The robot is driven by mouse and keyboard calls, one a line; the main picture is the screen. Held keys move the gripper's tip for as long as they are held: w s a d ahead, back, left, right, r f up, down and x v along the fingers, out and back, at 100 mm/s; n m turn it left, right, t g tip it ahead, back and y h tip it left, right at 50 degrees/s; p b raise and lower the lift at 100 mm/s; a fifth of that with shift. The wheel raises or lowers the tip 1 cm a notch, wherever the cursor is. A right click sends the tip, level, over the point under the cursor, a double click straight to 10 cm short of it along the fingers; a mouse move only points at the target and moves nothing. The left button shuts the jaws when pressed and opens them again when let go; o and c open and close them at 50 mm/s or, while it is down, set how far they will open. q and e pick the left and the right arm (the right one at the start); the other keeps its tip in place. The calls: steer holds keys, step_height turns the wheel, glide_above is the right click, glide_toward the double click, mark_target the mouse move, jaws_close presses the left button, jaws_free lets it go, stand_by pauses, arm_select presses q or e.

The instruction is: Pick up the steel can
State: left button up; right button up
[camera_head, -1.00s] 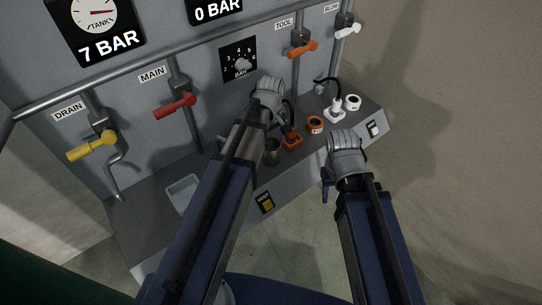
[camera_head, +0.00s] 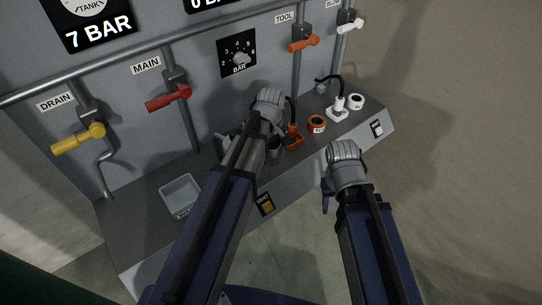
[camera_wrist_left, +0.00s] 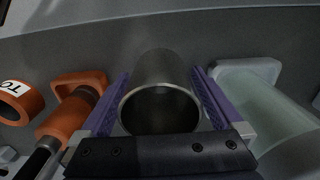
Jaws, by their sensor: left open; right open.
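The steel can (camera_wrist_left: 163,95) is a grey metal cylinder with an open top, seen in the left wrist view. It stands between the two purple fingers of my left gripper (camera_wrist_left: 160,78), which is open with a finger on either side. I cannot tell whether the fingers touch it. In the head view a small part of the can (camera_head: 276,152) shows beside my left arm, which hides the rest. My right gripper (camera_head: 327,198) hangs in front of the bench, apart from the can; its fingers are mostly hidden.
An orange fitting (camera_head: 293,137) and an orange ring (camera_head: 317,124) stand right of the can. A white fitting (camera_head: 337,110) and white ring (camera_head: 356,101) are further right. A pale translucent piece (camera_wrist_left: 262,100) is close to the can. A shallow tray (camera_head: 181,193) is on the left.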

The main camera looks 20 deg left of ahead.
arm_select(q)
steer(key=c, duration=1.3)
steer(key=shift+r, duration=0.15)
step_height(320, 180, up, 10)
steer(key=p, duration=1)
